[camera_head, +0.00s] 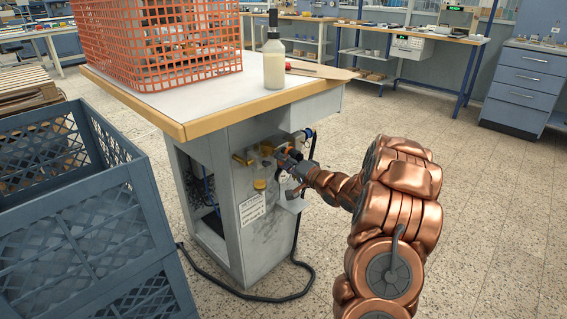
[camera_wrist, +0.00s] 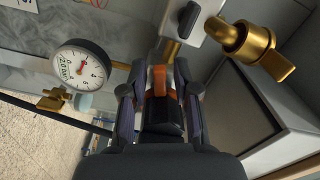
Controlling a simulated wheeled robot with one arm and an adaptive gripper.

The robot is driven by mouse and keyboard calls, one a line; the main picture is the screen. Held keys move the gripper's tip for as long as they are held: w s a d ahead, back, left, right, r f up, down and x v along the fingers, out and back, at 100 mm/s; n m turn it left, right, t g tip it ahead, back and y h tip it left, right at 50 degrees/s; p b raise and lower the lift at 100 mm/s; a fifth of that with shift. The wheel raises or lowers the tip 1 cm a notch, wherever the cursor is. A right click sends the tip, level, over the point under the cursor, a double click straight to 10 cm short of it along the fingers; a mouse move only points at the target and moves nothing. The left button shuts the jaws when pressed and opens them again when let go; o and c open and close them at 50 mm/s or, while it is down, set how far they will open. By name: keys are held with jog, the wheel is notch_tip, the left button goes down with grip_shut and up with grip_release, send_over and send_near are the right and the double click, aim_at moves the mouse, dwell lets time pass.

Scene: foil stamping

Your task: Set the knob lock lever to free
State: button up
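An orange lever (camera_wrist: 160,78), which looks like the knob lock lever, stands over a black ribbed knob (camera_wrist: 163,118) in the middle of the wrist view. My gripper (camera_wrist: 160,82) has one finger on each side of it, spread apart. I see no clear contact between the fingertips and the lever. In the head view my gripper (camera_head: 285,163) reaches the side panel of the workbench cabinet, and it hides most of the knob and lever there. Which setting the lever is in cannot be read.
A round pressure gauge (camera_wrist: 82,66) is left of my gripper. A brass valve (camera_wrist: 250,45) is right of it. An orange wire basket (camera_head: 160,45) and a bottle (camera_head: 273,65) stand on the bench. Blue crates (camera_head: 90,215) stand at left; a black hose (camera_head: 270,297) lies on the floor.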

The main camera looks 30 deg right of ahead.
grip_shut()
jog(key=shift+f+n, duration=0.1)
jog(key=shift+n, duration=0.3)
jog(key=n+p, duration=0.1)
jog(key=n, duration=0.1)
jog(key=shift+d+f+n+p, duration=0.25)
jog(key=shift+f+n+p, duration=0.15)
jog(key=shift+w+d+f+n+b, duration=0.2)
jog(key=shift+d+n, duration=0.3)
jog(key=shift+n, duration=1.25)
jog(key=shift+w+d+f+n+b, duration=0.15)
jog(key=shift+d+f+n, duration=0.25)
jog(key=shift+n, duration=1.3)
jog(key=shift+w+d+f+n+b, duration=0.15)
jog(key=shift+d+n, duration=0.4)
jog(key=shift+n, duration=1.2)
jog(key=shift+s, duration=0.1)
